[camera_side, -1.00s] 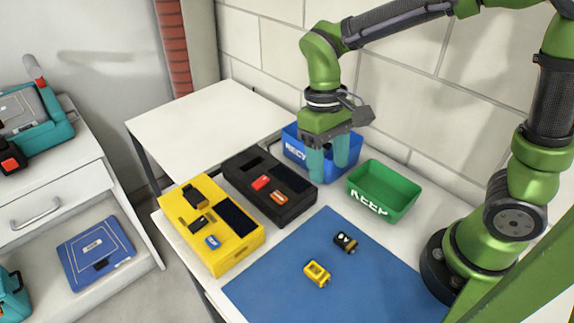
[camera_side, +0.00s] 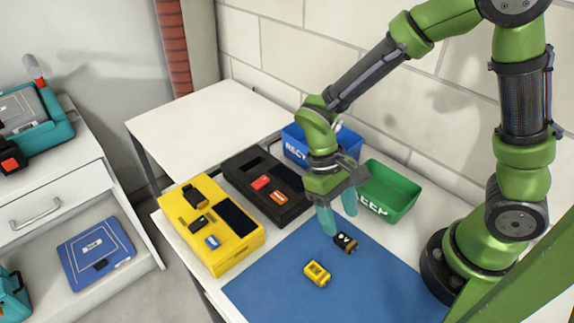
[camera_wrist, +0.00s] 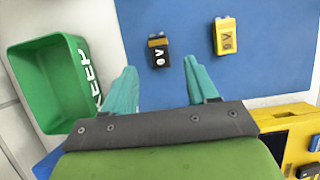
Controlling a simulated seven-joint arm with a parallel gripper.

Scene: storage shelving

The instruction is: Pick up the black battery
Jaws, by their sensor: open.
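In the wrist view the battery is roughly in line with the gap of my gripper (camera_wrist: 162,72). A yellow battery (camera_side: 317,274) lies on the mat nearby.
A green KEEP bin (camera_side: 390,182) stands close behind my gripper, with a blue RECYCLE bin (camera_side: 296,145) beyond it. A black case (camera_side: 240,185) and a yellow case (camera_side: 225,262), both with batteries, stand to the left. The mat's near part is clear.

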